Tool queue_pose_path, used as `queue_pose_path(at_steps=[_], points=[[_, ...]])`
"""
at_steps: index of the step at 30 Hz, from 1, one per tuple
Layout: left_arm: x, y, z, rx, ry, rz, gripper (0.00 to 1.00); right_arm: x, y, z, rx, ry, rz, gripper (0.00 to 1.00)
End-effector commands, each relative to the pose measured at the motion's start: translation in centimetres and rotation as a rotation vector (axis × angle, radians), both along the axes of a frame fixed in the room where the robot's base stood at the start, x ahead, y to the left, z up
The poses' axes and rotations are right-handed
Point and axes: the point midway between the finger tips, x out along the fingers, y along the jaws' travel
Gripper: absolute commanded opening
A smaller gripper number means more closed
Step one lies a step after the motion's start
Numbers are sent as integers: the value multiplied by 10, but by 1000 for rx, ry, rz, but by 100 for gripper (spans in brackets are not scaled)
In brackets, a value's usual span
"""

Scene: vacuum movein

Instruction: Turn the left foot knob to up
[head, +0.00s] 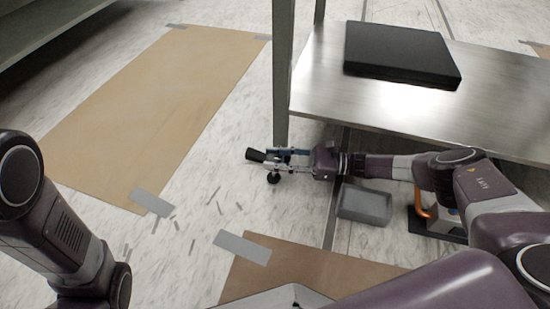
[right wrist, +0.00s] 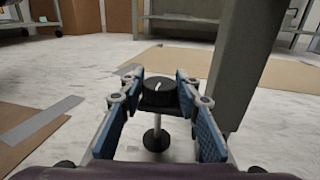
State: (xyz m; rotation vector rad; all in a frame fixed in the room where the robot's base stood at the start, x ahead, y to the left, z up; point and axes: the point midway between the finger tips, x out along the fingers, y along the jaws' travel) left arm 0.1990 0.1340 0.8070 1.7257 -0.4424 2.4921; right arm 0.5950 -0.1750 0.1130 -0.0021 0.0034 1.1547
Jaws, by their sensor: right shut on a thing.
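The left foot knob (right wrist: 159,92) is a round black knob with a short white mark on its face, at the middle of the right wrist view. A foot with a round black pad (right wrist: 155,140) hangs below it. In the head view the black pad (head: 273,178) rests on the floor beside the table leg. My right gripper (head: 284,153) is at the base of that leg. Its blue-padded fingers (right wrist: 160,90) stand on both sides of the knob and are shut on it. My left arm shows at the left edge, but its gripper is out of view.
The grey table leg (head: 282,75) rises close beside my right gripper. The steel lower shelf (head: 400,115) carries a flat black box (head: 402,54). A grey tray (head: 364,204) lies on the floor under my right arm. Brown sheets (head: 150,110) with grey tape cover parts of the floor.

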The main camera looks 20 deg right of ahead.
Motion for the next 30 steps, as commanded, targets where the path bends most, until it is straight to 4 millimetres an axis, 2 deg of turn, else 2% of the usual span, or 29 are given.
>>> queue_pose_path(at_steps=[19,20,21,24,30], points=[[1,0,0,1,3,1,43,2,3,4,10,-5,33,6],[2,0,0,1,3,1,43,2,3,4,10,-5,33,33],[2,-1,0,1,3,1,43,2,2,4,10,-5,33,38],[2,-1,0,1,3,1,43,2,2,3,7,-4,33,48],[2,0,0,0,3,0,43,2,0,1,4,-2,30,48]])
